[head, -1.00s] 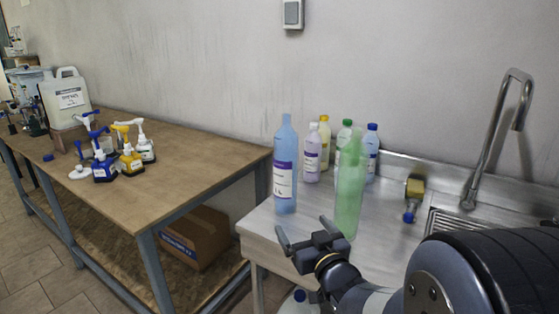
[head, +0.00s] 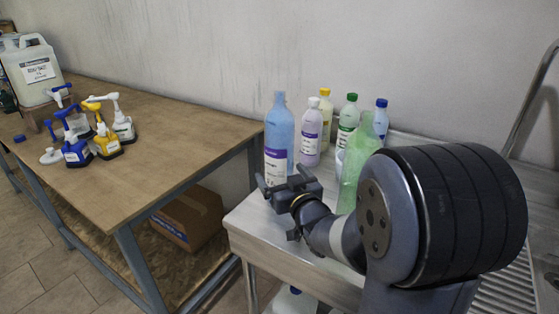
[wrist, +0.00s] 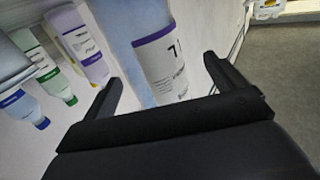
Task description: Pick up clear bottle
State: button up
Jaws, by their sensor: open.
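A tall, uncapped, see-through bluish bottle (head: 279,130) with a white and purple label stands upright on the metal bench. It is the nearest fit to the clear bottle; no bottle on the bench looks plainly colourless. In the wrist view the bottle (wrist: 160,48) stands beyond the fingertips, roughly between them. My gripper (head: 283,182) is open and empty, in front of its lower part in the head view. The jaws also show in the wrist view (wrist: 163,75). I cannot tell whether a finger touches the bottle. The bottle's base is hidden behind my gripper in the head view.
A tall uncapped green bottle (head: 357,165) stands right, partly behind my arm. White-capped purple (head: 311,135), yellow-capped (head: 326,112), green-capped (head: 348,122) and blue-capped (head: 381,118) bottles stand close behind. A wooden table (head: 180,150) with pump bottles is left, across a gap.

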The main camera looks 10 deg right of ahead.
aim_at(277, 163)
jog(key=w, duration=0.5)
jog(key=shift+w+r+p, duration=0.15)
jog(key=shift+r+p, duration=0.05)
jog(key=shift+p, duration=0.2)
jog(key=shift+c, duration=0.5)
jog(key=c, duration=1)
